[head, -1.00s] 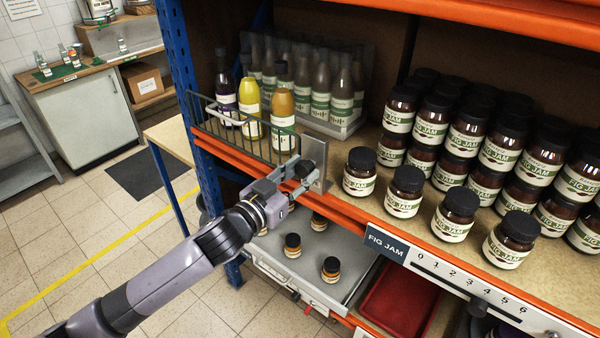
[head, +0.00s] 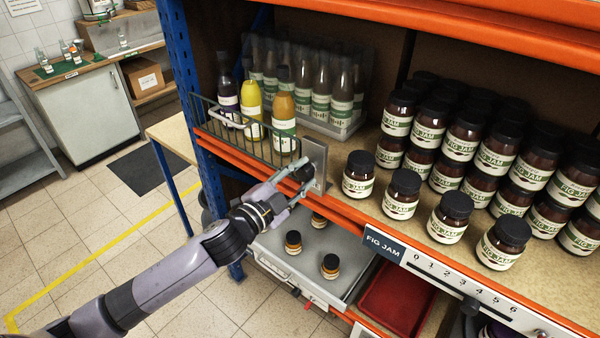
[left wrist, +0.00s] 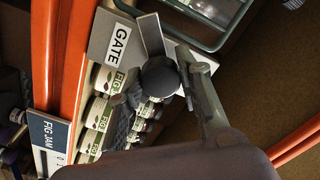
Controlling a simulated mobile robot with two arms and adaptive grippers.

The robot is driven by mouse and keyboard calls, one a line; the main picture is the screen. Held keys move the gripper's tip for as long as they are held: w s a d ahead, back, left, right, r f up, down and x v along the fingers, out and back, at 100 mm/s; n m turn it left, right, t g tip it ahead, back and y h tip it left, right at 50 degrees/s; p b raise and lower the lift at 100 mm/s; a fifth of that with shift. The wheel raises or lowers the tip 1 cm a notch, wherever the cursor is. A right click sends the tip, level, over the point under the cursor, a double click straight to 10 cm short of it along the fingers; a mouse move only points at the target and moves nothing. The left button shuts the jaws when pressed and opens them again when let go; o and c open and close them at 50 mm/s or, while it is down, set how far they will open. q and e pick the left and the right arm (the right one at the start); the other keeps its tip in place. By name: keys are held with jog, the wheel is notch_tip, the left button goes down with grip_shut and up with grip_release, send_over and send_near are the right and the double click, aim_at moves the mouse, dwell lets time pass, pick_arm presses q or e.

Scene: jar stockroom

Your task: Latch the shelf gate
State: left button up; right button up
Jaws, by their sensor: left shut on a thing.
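The shelf gate (head: 262,146) is a low green wire basket front across the left bay, standing before several bottles. A grey metal plate (head: 316,158) stands at its right end, with a black round knob (head: 303,172) low on its face. In the left wrist view the knob (left wrist: 159,76) shows beside a plate lettered GATE (left wrist: 120,45). My left gripper (head: 294,180) is at the knob with its fingers closed around it. The fingers hide part of the knob, and the latch's inner parts are hidden. My right gripper is not in view.
Fig jam jars (head: 402,194) stand in a row just right of the plate, near the orange shelf edge (head: 350,212). Below, a grey tray (head: 300,268) holds small jars, beside a red bin (head: 395,300). Open floor lies at left.

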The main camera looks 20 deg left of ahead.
pick_arm(q)
jog(key=m+p, duration=0.1)
jog(key=m, duration=0.3)
jog(key=shift+m, duration=0.3)
jog(key=shift+m+p, duration=0.35)
jog(key=shift+m, duration=1.15)
jog(key=o, duration=1.2)
jog(key=shift+c, duration=0.2)
jog(key=shift+s, duration=0.1)
jog(key=shift+s+a, duration=0.15)
jog(key=shift+s, duration=0.2)
jog(key=v, duration=1.1)
